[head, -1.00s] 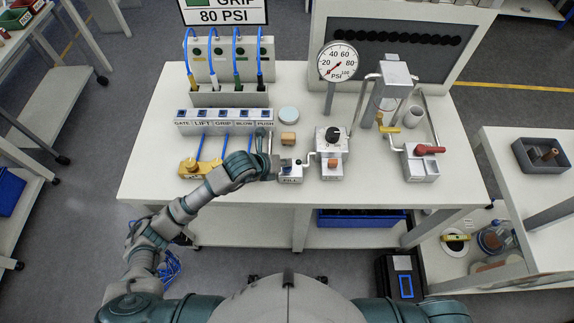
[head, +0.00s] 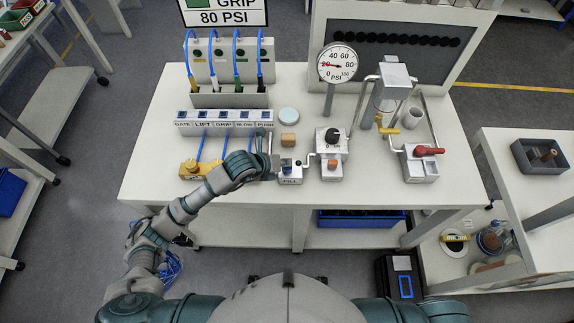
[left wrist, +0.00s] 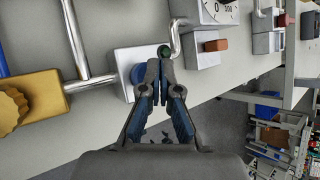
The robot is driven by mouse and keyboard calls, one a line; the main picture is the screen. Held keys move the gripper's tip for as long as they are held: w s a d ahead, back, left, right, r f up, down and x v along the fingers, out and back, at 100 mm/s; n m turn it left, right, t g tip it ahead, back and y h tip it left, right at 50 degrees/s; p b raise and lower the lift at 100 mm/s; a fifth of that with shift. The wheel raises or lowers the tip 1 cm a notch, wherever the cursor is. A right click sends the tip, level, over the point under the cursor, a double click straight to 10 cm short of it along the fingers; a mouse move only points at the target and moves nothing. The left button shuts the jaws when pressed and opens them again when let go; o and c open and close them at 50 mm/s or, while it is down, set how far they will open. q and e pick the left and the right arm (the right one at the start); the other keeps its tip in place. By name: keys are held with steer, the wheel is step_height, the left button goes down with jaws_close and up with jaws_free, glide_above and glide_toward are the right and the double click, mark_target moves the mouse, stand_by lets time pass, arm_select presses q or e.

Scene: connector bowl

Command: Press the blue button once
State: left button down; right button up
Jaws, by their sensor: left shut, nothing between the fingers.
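The blue button (left wrist: 138,75) sits on a white block (left wrist: 125,62) in the left wrist view. The same block shows in the head view (head: 291,178), labelled FILL, at the table's front edge. My left gripper (left wrist: 160,63) is shut and empty. Its fingertips lie over the right part of the button and hide some of it. I cannot tell whether they touch it. A small green round part (left wrist: 164,51) shows just beyond the fingertips. In the head view my left gripper (head: 274,164) is beside the block's left side. My right gripper is not in view.
A pressure gauge (head: 338,63) stands behind, its needle near 20. A knob unit (head: 331,155) is right of the FILL block, joined by a pipe. A yellow valve part (head: 193,170) lies left.

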mark_target(285, 168)
arm_select(q)
steer(key=shift+r, duration=0.35)
steer(key=shift+r+p, duration=1.8)
steer(key=shift+r, duration=0.75)
